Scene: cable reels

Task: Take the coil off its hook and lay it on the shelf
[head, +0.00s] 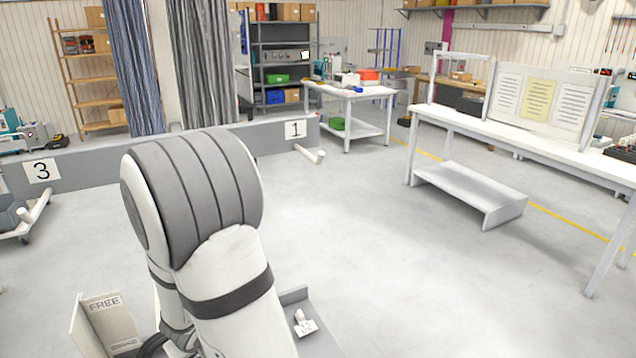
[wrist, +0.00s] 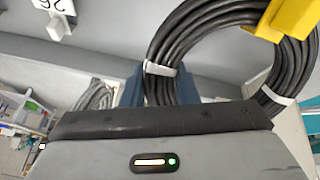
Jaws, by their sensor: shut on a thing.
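A black cable coil (wrist: 185,45) with white ties fills the upper right of the wrist view. A yellow piece (wrist: 290,18) lies across its upper right part; I cannot tell what it is. My gripper (wrist: 165,88) is shut on the coil's near side, its blue fingers partly hidden behind my grey gripper body. In the head view my arm hides the gripper and most of the coil; a dark curved bit (head: 154,346) shows low beside the arm. A panel marked FREE (head: 104,304) stands at lower left. Whether the coil touches a hook cannot be told.
A white peg with a number tag (wrist: 58,12) shows in the wrist view, with grey cable loops (wrist: 97,95) at left. A low grey wall carries signs 1 (head: 296,130) and 3 (head: 42,170). A white workbench (head: 470,125) stands right. The middle floor is clear.

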